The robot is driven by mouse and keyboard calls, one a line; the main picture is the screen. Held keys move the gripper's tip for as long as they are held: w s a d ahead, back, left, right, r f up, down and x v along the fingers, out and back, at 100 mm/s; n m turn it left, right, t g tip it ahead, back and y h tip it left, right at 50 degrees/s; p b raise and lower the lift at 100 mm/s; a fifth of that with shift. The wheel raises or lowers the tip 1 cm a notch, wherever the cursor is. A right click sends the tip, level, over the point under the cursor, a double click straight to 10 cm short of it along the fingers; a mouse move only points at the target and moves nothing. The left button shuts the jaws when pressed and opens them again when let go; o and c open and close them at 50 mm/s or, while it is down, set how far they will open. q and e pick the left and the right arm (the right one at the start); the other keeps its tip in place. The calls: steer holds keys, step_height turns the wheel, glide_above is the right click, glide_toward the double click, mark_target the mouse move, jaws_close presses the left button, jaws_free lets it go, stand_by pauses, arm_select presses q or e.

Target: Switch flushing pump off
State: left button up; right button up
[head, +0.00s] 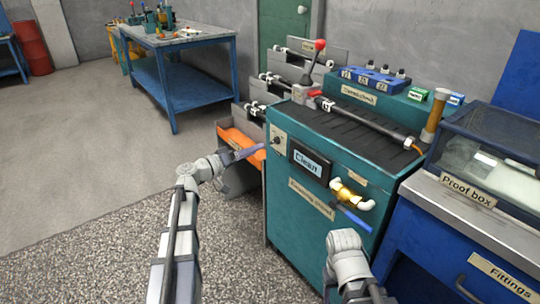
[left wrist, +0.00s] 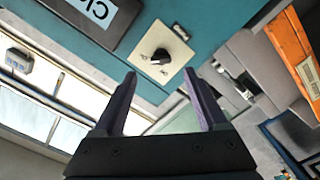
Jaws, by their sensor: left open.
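The teal flushing stand (head: 330,222) has a screen (head: 312,163) reading "Clean". Left of the screen is a cream switch plate (head: 278,139) with a small black rotary knob. In the left wrist view the knob (left wrist: 160,57) sits on its square plate, just beyond my fingertips. The small marks on the plate are too blurred to read, so I cannot tell the knob's setting. My left gripper (head: 255,151) is open and empty in front of the plate, apart from the knob; its fingers (left wrist: 160,74) straddle the knob's line. My right gripper (head: 354,218) is by the stand's lower right front.
A brass fitting with white elbows (head: 350,195) juts from the stand's front near my right gripper. An orange bin (head: 238,139) is left of the stand. A blue cabinet (head: 440,240) with a proof box (head: 490,155) stands right. The floor at left is clear.

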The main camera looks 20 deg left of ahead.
mark_target(272, 142)
arm_select(q)
steer(key=shift+x, duration=3.85)
steer(key=shift+a, duration=0.1)
steer(key=shift+c, duration=0.2)
jaws_close()
